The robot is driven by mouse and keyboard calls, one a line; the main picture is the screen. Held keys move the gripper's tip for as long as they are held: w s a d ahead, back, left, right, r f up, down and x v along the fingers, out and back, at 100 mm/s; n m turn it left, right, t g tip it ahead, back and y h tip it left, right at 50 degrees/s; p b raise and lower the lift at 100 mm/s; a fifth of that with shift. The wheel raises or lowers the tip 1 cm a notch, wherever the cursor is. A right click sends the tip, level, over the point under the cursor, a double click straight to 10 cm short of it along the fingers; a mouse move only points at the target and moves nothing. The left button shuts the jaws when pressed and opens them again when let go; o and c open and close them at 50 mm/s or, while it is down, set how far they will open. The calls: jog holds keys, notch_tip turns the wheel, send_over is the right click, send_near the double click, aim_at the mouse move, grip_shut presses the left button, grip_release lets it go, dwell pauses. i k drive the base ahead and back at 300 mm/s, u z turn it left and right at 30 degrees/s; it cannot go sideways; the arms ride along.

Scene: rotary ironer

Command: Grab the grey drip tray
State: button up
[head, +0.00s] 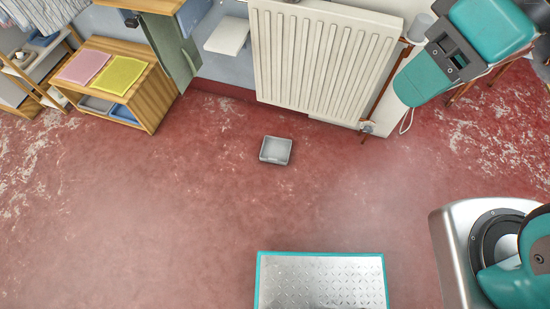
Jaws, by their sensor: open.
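The grey drip tray (276,150) is a small, shallow, open rectangular tray. It lies upright on the red floor near the middle of the head view, slightly turned, a little in front of the white radiator. Its inside looks empty and nothing covers it. Parts of my teal and dark grey arm show at the upper right and lower right, well apart from the tray. I cannot make out my gripper's fingertips in this view.
A white radiator (325,55) stands behind the tray. A wooden shelf (150,98) at the left holds a pink cloth (83,67) and a yellow cloth (120,76). The red floor (180,210) around the tray is clear.

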aim_at(276, 150)
jog(key=k, duration=1.15)
jog(key=u, duration=0.5)
jog(key=i, duration=0.55)
jog(key=u, duration=0.5)
jog(key=i, duration=0.9)
jog(key=z, duration=0.7)
jog(key=i, duration=0.8)
jog(key=z, duration=0.75)
